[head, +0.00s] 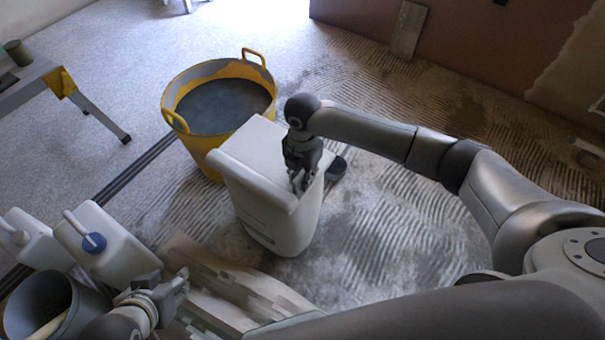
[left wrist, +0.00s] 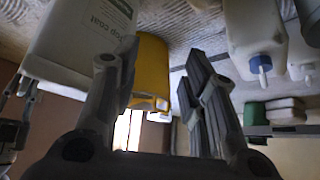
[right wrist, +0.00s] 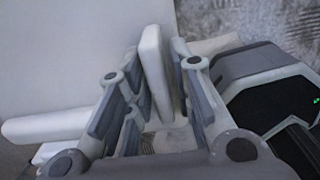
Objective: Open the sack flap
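The white sack (head: 275,222) stands upright near the middle of the head view. Its pale flap (head: 250,165) lies across the top, with a thick rolled edge (head: 262,190) at the front. My right gripper (head: 301,183) points down at the right end of that edge. My left gripper (head: 180,283) is open and empty, low at the left. The sack's printed side (left wrist: 85,35) shows in the left wrist view.
A yellow tub (head: 178,123) of dark liquid stands right behind the sack. White jugs (head: 115,245) and a grey bucket (head: 22,300) are at the lower left, near my left gripper. A dark device (head: 336,168) lies right of the sack. The ridged floor further right is clear.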

